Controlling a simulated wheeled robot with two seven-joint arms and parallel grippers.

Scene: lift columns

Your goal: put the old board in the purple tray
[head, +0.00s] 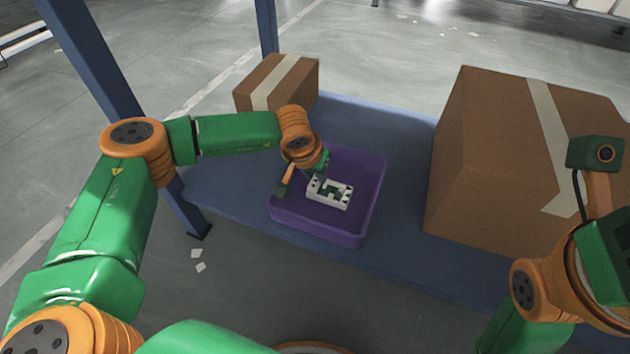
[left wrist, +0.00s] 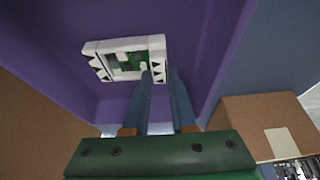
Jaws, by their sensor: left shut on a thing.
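The old board is a white-framed board (head: 330,193) with a green circuit face. It also shows in the left wrist view (left wrist: 125,59), at the far end of the fingers. My left gripper (head: 318,178) reaches down into the purple tray (head: 375,205) and is shut on the board's edge. In the left wrist view its two fingers (left wrist: 160,78) meet the board's near right corner. The board is within the tray's walls; I cannot tell whether it touches the tray floor. My right arm shows at the right edge, but its fingers are out of view.
The tray stands on a blue shelf (head: 235,195). A small taped carton (head: 290,80) is behind it at the left. A large taped carton (head: 480,150) fills the right side. Blue posts (head: 95,65) rise at the left. Bare shelf lies between tray and large carton.

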